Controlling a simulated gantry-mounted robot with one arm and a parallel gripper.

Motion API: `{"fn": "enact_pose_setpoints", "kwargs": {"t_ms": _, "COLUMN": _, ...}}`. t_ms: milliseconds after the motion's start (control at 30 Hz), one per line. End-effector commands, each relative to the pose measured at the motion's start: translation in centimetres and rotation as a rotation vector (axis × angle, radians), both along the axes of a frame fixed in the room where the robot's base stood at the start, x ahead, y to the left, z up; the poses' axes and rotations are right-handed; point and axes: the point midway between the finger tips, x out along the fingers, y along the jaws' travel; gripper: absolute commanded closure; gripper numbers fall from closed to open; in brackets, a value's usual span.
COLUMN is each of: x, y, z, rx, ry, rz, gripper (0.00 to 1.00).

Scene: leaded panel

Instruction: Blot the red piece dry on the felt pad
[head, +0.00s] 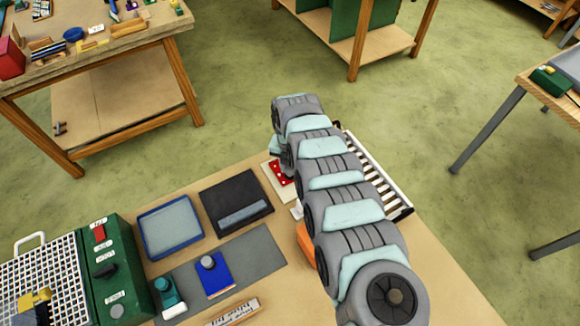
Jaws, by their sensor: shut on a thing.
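My arm reaches from the lower right up over the far edge of the workbench, and its links hide my gripper's fingers and whatever is between them. A flat red piece with white dots (281,172) shows just left of my arm, on a pale board at the bench's far edge. I cannot tell whether this is the red piece of the task. A black flat pad (236,196) with a grey strip along its near side lies left of it. A dark grey mat (257,254) lies nearer. I cannot tell which of the two is the felt pad.
A blue-rimmed tray (170,225) lies left of the black pad. A blue block with a grey knob (213,279) and a teal-capped item (168,296) stand nearby. A green machine (110,270) stands at left. A white slotted rack (378,180) and an orange item (306,243) flank my arm.

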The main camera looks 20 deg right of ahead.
Motion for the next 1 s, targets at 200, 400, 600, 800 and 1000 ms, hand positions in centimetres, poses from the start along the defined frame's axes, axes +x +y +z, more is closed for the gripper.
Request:
{"fn": "enact_pose_setpoints", "kwargs": {"t_ms": 200, "x": 0.0, "y": 0.0, "z": -0.3, "rx": 0.0, "ry": 0.0, "rz": 0.0, "gripper": 1.0}}
{"fn": "enact_pose_setpoints", "kwargs": {"t_ms": 400, "x": 0.0, "y": 0.0, "z": -0.5, "rx": 0.0, "ry": 0.0, "rz": 0.0, "gripper": 1.0}}
{"fn": "enact_pose_setpoints", "kwargs": {"t_ms": 600, "x": 0.0, "y": 0.0, "z": -0.5, "rx": 0.0, "ry": 0.0, "rz": 0.0, "gripper": 1.0}}
{"fn": "enact_pose_setpoints", "kwargs": {"t_ms": 800, "x": -0.6, "y": -0.1, "z": -0.3, "rx": 0.0, "ry": 0.004, "rz": 0.0, "gripper": 1.0}}
{"fn": "enact_pose_setpoints", "kwargs": {"t_ms": 1000, "x": -1.1, "y": -0.1, "z": -0.3, "rx": 0.001, "ry": 0.004, "rz": 0.0, "gripper": 1.0}}
